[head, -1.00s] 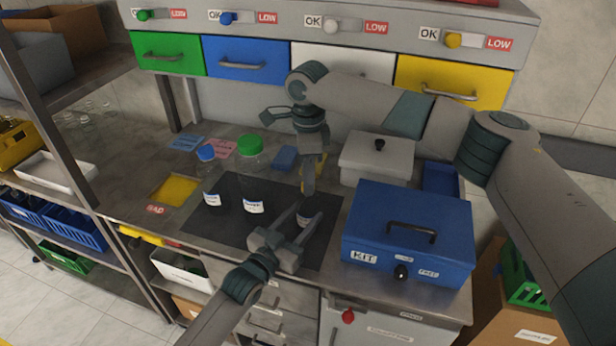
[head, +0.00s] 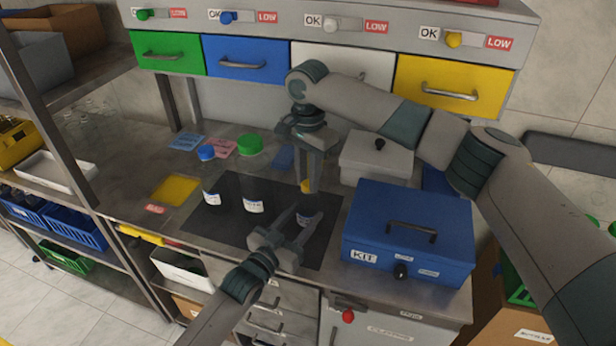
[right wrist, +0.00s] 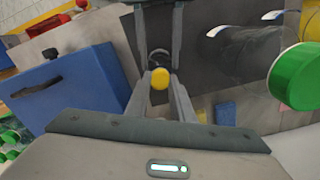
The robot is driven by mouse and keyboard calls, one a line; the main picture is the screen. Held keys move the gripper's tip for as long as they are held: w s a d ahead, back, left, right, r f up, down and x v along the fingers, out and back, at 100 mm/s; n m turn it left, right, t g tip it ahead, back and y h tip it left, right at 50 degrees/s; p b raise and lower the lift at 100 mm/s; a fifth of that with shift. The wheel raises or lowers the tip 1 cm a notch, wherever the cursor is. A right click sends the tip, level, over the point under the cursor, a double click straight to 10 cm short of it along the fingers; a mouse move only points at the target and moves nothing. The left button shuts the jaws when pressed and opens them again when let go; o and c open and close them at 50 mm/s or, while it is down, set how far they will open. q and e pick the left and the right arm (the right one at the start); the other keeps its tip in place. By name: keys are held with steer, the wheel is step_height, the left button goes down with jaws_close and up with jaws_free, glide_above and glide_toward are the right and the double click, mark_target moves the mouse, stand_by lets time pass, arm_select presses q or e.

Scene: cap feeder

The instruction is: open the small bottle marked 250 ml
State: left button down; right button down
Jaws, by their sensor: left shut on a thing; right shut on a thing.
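The small bottle (head: 307,218) stands on the dark mat (head: 230,226), with part of its label showing; I cannot read the print. My left gripper (head: 304,212) is shut on the bottle's body from the front. My right gripper (head: 307,188) points down above it, shut on the yellow cap (head: 305,186). In the right wrist view the yellow cap (right wrist: 159,78) sits between my right fingertips (right wrist: 159,82), with a dark round shape behind it. I cannot tell whether the cap still touches the bottle's neck.
A larger green-capped bottle (head: 252,185) and a blue-capped bottle (head: 209,180) stand left on the mat. A blue KIT box (head: 408,215) is close on the right, a grey lidded box (head: 375,160) behind it. Coloured drawers (head: 247,59) hang above the back.

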steer(key=n, duration=3.5)
steer(key=shift+r+n, duration=0.1)
steer(key=shift+n, duration=0.2)
steer(key=n, duration=0.4)
steer(key=shift+n, duration=0.3)
steer(key=n, duration=0.5)
steer(key=shift+n, duration=0.3)
